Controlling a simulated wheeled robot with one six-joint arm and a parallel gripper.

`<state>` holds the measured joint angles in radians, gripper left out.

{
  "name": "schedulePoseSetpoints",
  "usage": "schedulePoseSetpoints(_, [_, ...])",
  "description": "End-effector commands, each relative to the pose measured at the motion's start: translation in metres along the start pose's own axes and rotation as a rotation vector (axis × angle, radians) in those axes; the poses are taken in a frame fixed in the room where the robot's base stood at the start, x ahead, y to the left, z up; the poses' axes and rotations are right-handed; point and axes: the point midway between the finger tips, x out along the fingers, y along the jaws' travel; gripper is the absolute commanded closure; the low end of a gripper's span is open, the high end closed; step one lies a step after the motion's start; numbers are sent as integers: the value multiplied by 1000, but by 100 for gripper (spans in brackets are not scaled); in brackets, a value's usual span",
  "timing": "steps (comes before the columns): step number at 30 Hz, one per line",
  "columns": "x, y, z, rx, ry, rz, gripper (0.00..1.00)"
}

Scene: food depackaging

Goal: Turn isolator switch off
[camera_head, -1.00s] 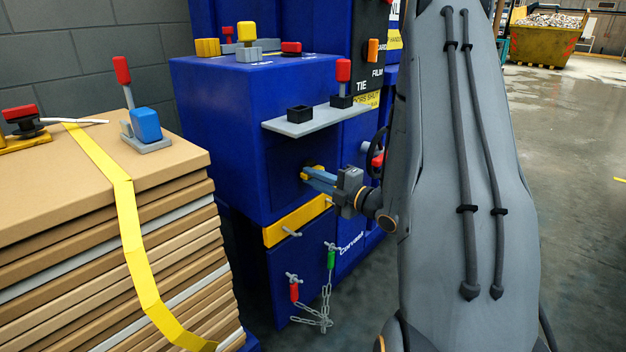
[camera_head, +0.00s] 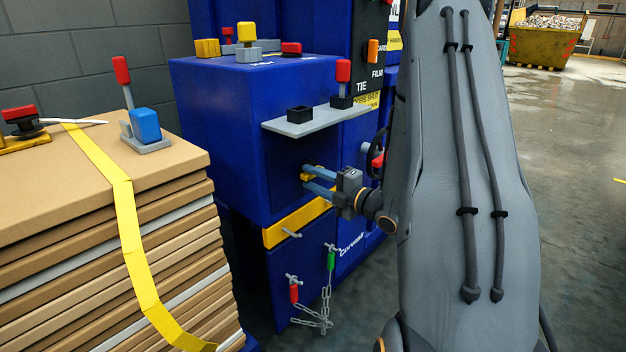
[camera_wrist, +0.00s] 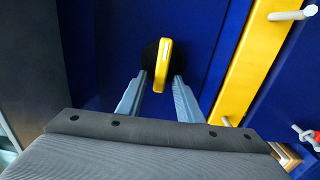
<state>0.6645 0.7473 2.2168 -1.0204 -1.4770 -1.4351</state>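The isolator switch is a yellow bar handle (camera_wrist: 162,65) on a round black disc (camera_wrist: 149,55) on the front of a blue cabinet (camera_head: 225,150). In the wrist view the handle stands nearly upright in the picture. In the head view the handle (camera_head: 310,177) shows small between the fingers. My gripper (camera_wrist: 158,82) is open, with one blue-grey finger on each side of the handle's lower end and visible gaps to both. In the head view my gripper (camera_head: 309,178) is at the cabinet front, fingers apart; exact fingertip contact with the cabinet cannot be told.
A grey shelf (camera_head: 310,120) juts out above my gripper. A yellow bar (camera_head: 297,222) with a peg runs below it. Chained red and green tags (camera_head: 326,300) hang lower. A cardboard stack (camera_head: 110,240) stands left. Open floor (camera_head: 575,220) lies right.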

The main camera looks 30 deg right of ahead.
Motion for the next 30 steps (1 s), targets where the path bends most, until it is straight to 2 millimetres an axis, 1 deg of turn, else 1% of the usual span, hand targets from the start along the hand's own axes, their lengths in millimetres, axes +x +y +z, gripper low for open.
schedulePoseSetpoints(4, [-3, 0, 0, 1, -1, 0, 67])
schedulePoseSetpoints(7, [-12, 0, 1, 1, -1, -1, 67])
schedulePoseSetpoints(15, [-56, 0, 1, 2, -3, 0, 67])
schedulePoseSetpoints(18, [-68, 0, 1, 0, -3, -1, 67])
schedulePoseSetpoints(23, [-77, 0, 0, 0, -1, 0, 67])
schedulePoseSetpoints(30, [-78, 0, 0, 0, 0, 0, 67])
